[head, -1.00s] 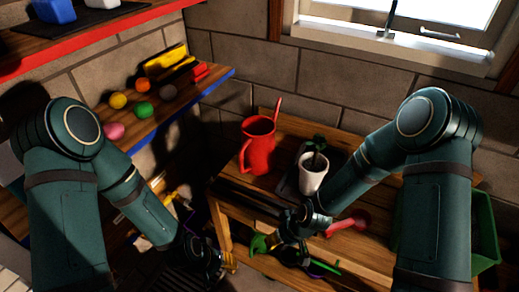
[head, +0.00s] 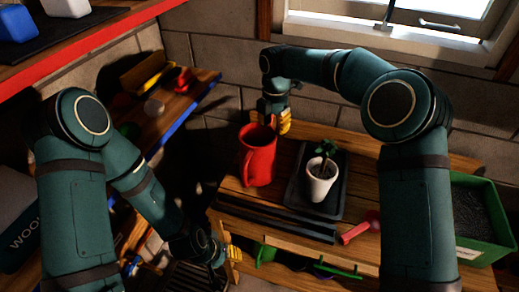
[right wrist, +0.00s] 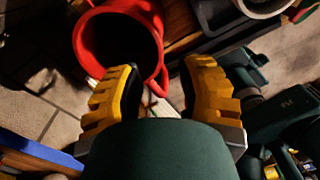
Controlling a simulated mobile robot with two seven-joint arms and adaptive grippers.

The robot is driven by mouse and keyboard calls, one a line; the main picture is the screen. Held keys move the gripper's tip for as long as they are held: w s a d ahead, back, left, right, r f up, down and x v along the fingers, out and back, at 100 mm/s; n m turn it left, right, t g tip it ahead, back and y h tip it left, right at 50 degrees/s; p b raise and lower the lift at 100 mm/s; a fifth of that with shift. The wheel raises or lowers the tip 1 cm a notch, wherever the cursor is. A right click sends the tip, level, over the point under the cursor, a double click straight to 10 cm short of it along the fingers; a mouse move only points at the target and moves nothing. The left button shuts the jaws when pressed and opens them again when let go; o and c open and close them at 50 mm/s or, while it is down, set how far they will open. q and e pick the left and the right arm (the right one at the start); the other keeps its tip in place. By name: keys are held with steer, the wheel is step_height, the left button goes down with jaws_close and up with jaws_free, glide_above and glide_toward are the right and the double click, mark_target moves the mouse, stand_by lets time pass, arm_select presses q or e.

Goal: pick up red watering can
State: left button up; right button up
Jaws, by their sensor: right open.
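The red watering can (head: 258,160) stands upright on the wooden bench (head: 232,192), its handle toward the front left in the head view. My right gripper (head: 278,124) is just behind and above its rim, fingers pointing down. In the right wrist view, the open yellow fingers (right wrist: 158,80) are spread beside the can (right wrist: 90,35), whose dark opening shows at the top. A curved red part of the can lies between the fingertips; I cannot tell if it is held. My left gripper (head: 232,254) is low, at the bench's front left, away from the can; its opening is unclear.
A white pot with a plant (head: 320,182) stands on a black tray (head: 296,205) right of the can. A red tool (head: 358,230) lies near the bench front. A green bin (head: 490,245) is at the right. A shelf (head: 195,98) and wall are close by.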

steer(key=b, duration=0.1)
glide_above(271, 157)
step_height(271, 157, down, 8)
steer(key=f, duration=0.1)
step_height(271, 157, down, 4)
steer(key=shift+w+r+b, duration=0.15)
steer(key=shift+b, duration=0.3)
arm_select(q)
steer(key=shift+s+f, duration=0.75)
steer(key=shift+f, duration=0.05)
arm_select(e)
steer(key=shift+c, duration=0.3)
jaws_close()
steer(key=shift+r, duration=0.15)
